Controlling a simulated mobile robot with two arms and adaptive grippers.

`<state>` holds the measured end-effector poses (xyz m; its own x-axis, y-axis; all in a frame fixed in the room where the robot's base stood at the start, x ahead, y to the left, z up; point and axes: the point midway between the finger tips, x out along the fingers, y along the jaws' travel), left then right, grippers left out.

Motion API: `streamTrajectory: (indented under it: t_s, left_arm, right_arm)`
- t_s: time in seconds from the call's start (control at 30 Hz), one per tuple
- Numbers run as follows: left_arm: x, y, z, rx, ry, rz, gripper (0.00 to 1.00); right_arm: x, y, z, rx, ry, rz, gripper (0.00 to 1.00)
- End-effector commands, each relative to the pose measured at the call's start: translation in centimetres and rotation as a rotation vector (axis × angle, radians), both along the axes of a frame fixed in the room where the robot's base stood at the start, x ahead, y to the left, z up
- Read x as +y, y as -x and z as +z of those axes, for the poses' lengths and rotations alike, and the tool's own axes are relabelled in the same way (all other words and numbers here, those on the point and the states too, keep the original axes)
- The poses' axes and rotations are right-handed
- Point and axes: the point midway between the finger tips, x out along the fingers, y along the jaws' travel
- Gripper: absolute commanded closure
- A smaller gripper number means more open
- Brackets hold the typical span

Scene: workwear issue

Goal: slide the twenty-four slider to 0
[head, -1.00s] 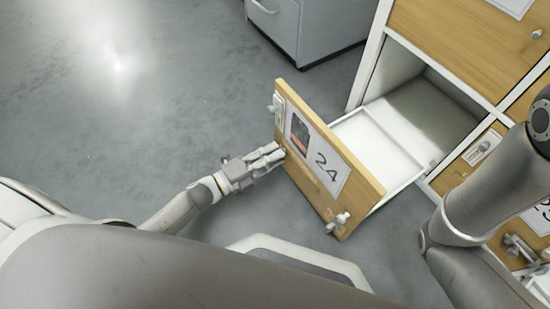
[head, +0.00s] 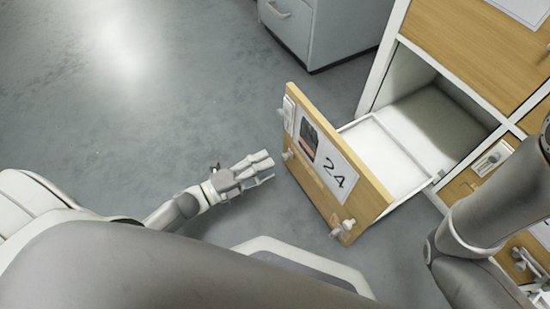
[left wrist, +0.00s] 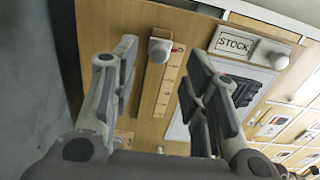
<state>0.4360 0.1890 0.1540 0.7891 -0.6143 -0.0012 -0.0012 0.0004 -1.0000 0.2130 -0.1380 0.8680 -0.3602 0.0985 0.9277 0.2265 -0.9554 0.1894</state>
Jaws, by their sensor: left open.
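The pulled-out drawer marked 24 (head: 378,200) has a wooden front with a paper label. A scale strip (head: 318,186) runs along its lower part, with a pale knob (head: 287,155) at the left end. In the left wrist view the strip (left wrist: 169,85) and knob (left wrist: 160,48) show between my fingers; the knob is near the strip's top end and the scale marks are too small to read. My left gripper (head: 268,168) is open, empty and just left of the drawer front, apart from the knob.
A STOCK plate (left wrist: 236,43) with its own knob (left wrist: 278,61) is beside the strip. Another pale fitting (head: 345,228) is at the front's lower corner. A grey cabinet (head: 335,35) stands behind. The floor (head: 130,120) to the left is clear.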

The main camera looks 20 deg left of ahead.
Motion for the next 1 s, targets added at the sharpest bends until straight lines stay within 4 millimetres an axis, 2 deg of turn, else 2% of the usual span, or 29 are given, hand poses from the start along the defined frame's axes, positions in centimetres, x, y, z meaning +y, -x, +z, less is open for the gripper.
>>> streamTrajectory:
  t_s: [0.03,0.2,0.4,1.0]
  left_arm:
    - [0.8,1.0,-0.1,0.004,-0.002,0.002,0.58]
    - [2.8,3.5,-0.1,0.003,-0.002,0.001,0.58]
    - [4.0,5.1,0.0,0.001,-0.001,0.002,0.58]
    - [4.2,5.3,0.1,-0.002,0.001,0.001,0.58]
  right_arm:
    - [0.0,0.0,0.0,-0.001,0.001,0.0,0.6]
    - [0.0,0.1,0.0,-0.001,0.001,0.0,0.6]
    - [0.0,0.1,0.0,-0.002,0.0,0.0,0.6]
    - [0.0,0.1,0.0,-0.002,0.0,0.0,0.6]
